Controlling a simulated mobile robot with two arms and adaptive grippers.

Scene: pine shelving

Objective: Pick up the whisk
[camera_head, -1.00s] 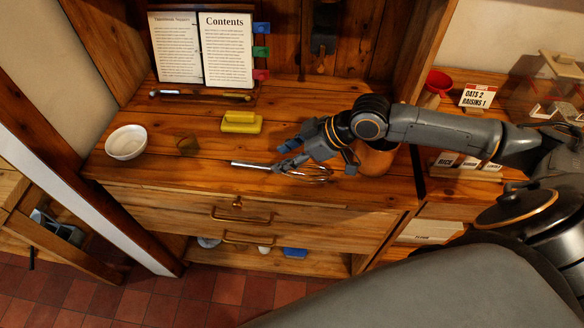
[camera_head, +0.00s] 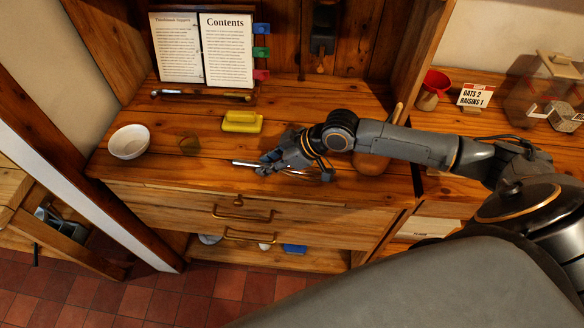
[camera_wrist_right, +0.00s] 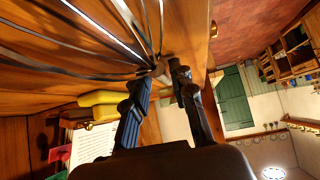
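The metal whisk (camera_head: 242,163) lies on the wooden counter (camera_head: 330,107), its handle to the left and its wire loops to the right. My right gripper (camera_head: 268,164) is low over the whisk, near where handle and wires meet. In the right wrist view the wire loops (camera_wrist_right: 75,40) fill the upper left. There the two fingers of the right gripper (camera_wrist_right: 156,78) stand apart, with the whisk's neck in or just beyond the gap. I cannot tell whether a finger touches it. My left gripper is not in view.
A yellow block-like object (camera_head: 241,121) lies behind the whisk and a white bowl (camera_head: 128,142) stands to the left. An open book (camera_head: 203,48) leans at the back. A brown rounded object (camera_head: 372,162) stands right of the whisk, close to my right arm. Drawers (camera_head: 180,207) lie below.

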